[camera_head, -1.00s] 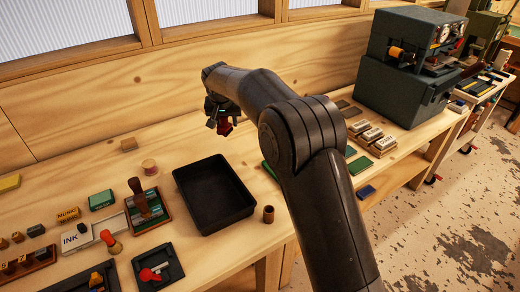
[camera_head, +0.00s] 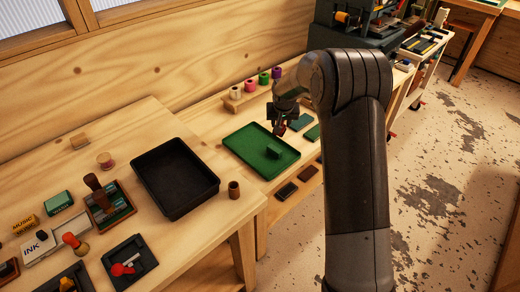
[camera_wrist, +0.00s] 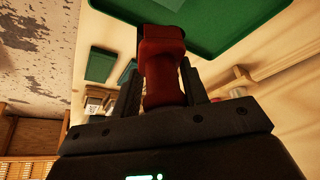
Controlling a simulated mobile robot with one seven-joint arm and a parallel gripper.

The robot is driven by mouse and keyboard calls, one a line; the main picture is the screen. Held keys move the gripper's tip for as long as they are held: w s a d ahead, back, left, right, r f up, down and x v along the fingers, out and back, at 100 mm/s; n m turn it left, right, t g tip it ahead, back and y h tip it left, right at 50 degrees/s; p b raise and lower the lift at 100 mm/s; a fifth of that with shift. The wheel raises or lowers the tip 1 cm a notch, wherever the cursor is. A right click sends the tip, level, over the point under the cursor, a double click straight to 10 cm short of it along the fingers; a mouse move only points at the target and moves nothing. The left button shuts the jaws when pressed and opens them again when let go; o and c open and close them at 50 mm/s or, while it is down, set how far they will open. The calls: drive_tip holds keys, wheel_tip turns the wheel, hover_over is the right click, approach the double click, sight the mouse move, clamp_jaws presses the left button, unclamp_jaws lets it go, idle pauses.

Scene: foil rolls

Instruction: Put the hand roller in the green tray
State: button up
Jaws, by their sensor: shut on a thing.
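The green tray (camera_head: 240,146) lies on the lower bench, right of the black tray. A small green block (camera_head: 273,152) sits in it. My gripper (camera_head: 283,118) is near the tray's far right edge. It is shut on the hand roller, whose red handle (camera_wrist: 163,70) stands between my fingers in the wrist view; a small dark red part of the hand roller (camera_head: 281,129) shows below the gripper in the head view. The green tray's edge (camera_wrist: 215,35) shows at the top of the wrist view, just beyond the handle. The roller's far end is not clear.
A black tray (camera_head: 152,178) and a small brown cup (camera_head: 234,190) stand on the left bench. Several coloured rolls (camera_head: 250,85) stand on a wooden rack behind the green tray. Flat green pieces (camera_head: 312,132) lie to its right and dark pieces (camera_head: 287,191) in front.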

drive_tip(key=shift+a+f, duration=0.15)
drive_tip(key=shift+f, duration=0.15)
drive_tip(key=w+a+f, duration=0.1)
drive_tip(key=a+f, duration=0.1)
drive_tip(key=a, duration=0.1)
drive_tip(key=w+a+f, duration=0.1)
drive_tip(key=a+f, duration=0.1)
drive_tip(key=a, duration=0.2)
drive_tip(key=w+a+f, duration=0.1)
drive_tip(key=a+f, duration=0.1)
drive_tip(key=a, duration=0.1)
drive_tip(key=shift+w+a+f, duration=0.1)
drive_tip(key=shift+a+f, duration=0.1)
drive_tip(key=shift+f, duration=2.05)
drive_tip(key=shift+f, duration=0.15)
drive_tip(key=o, duration=1.1)
drive_tip(key=shift+c, duration=0.2)
